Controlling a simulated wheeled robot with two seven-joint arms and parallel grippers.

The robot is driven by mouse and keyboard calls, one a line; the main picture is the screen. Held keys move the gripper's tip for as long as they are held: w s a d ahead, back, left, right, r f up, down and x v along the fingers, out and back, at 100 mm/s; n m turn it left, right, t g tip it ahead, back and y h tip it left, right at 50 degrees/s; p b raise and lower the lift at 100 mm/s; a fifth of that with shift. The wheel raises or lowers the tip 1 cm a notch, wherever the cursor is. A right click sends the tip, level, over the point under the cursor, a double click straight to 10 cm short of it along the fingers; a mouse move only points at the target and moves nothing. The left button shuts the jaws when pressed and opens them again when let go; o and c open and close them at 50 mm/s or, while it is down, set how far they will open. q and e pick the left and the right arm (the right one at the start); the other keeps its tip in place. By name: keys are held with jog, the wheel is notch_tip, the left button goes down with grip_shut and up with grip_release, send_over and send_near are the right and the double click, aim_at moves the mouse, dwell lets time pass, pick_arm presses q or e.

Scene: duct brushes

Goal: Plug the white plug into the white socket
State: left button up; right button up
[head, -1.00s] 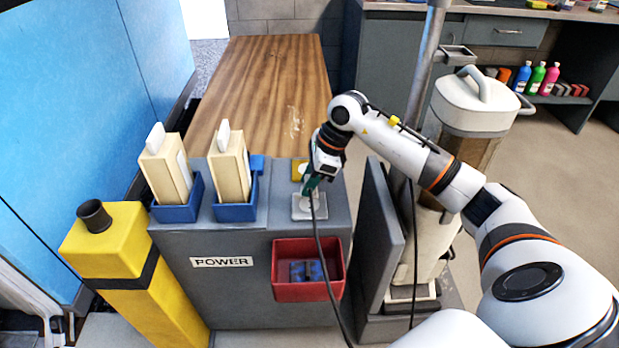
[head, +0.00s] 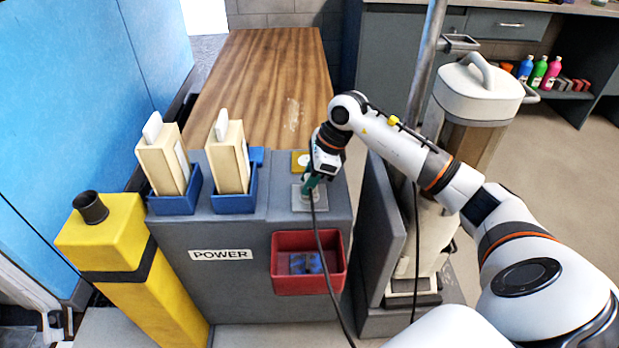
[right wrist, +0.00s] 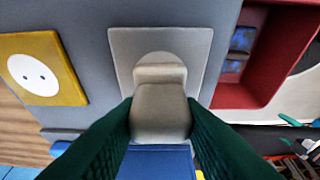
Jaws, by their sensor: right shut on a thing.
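The white plug (right wrist: 160,108) is pale grey-white and sits between the green fingers of my right gripper (right wrist: 160,125) in the right wrist view. In the head view my right gripper (head: 309,187) points down at the socket on top of the grey cabinet. The white socket (right wrist: 122,50) is a square pale plate with a round recess, partly covered by the plug. The plug's front end is at the recess; its pins are hidden, so I cannot tell how deep it sits. My left gripper is not in view.
A yellow socket (right wrist: 70,88) with two holes lies beside the white one. Blue holders (head: 235,200) with cream blocks stand left on the cabinet (head: 220,285). A red bin (head: 308,282) hangs on its front. A black cable (head: 325,265) hangs from the gripper past the bin.

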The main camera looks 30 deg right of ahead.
dwell(0.7)
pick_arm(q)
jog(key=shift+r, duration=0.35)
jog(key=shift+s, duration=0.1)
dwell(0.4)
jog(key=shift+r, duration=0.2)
pick_arm(e)
jog(key=shift+f, duration=0.1)
dwell(0.9)
jog(key=shift+f+b, duration=0.1)
jog(key=shift+b, duration=0.2)
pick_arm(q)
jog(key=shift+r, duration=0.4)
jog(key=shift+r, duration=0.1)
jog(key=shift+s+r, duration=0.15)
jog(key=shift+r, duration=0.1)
pick_arm(e)
jog(key=shift+f, duration=0.15)
